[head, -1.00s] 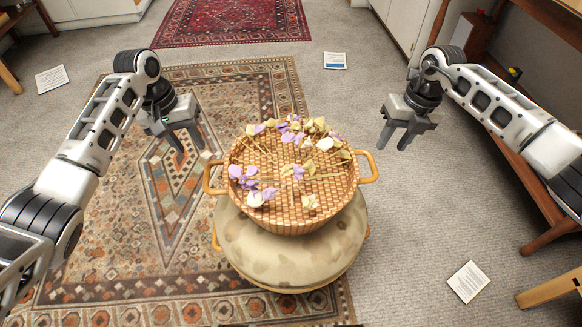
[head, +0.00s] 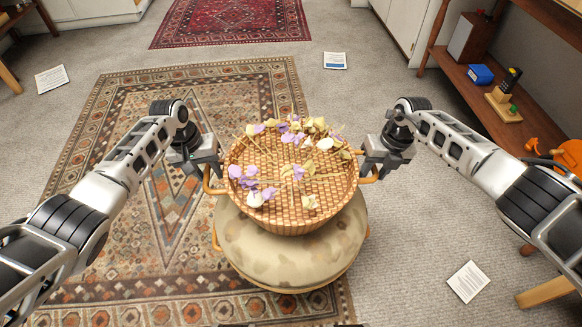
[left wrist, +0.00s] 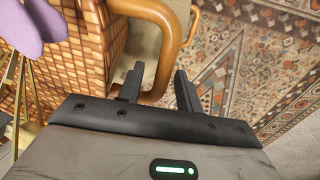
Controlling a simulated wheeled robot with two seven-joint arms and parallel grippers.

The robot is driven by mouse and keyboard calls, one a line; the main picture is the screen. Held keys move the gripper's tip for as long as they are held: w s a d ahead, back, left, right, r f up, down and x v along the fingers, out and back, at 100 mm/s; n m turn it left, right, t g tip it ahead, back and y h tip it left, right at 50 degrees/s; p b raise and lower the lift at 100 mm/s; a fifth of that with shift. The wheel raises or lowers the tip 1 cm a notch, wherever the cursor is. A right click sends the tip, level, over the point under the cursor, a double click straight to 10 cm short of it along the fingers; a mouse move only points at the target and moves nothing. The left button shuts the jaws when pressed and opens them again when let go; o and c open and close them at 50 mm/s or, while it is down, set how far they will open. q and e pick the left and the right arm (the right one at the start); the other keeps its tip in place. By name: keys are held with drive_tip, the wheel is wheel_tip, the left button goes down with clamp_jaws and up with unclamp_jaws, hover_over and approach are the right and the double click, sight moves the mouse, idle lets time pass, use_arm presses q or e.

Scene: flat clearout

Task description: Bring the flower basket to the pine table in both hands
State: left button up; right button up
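The flower basket (head: 290,215) is woven brown wicker with purple, white and yellowish flowers inside. It rests upright on a round, mottled beige pouf (head: 290,255). My left gripper (head: 211,177) is at the basket's left handle. In the left wrist view, its two fingers (left wrist: 158,88) stand apart with the wooden handle (left wrist: 172,50) running between them. My right gripper (head: 371,172) is at the right handle (head: 369,180) in the head view; its fingertips overlap the handle, and I cannot tell if they are closed. I cannot identify the pine table for certain.
A patterned rug (head: 100,150) lies under and left of the pouf, and a red rug (head: 230,22) lies further back. A wooden shelf (head: 465,75) with a blue box (head: 480,74) stands at right. Paper sheets (head: 467,282) lie on the grey carpet.

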use_arm(q)
clamp_jaws()
use_arm(e)
drive_tip(key=c, duration=0.8)
clamp_jaws()
use_arm(q)
drive_tip(key=shift+a, duration=0.1)
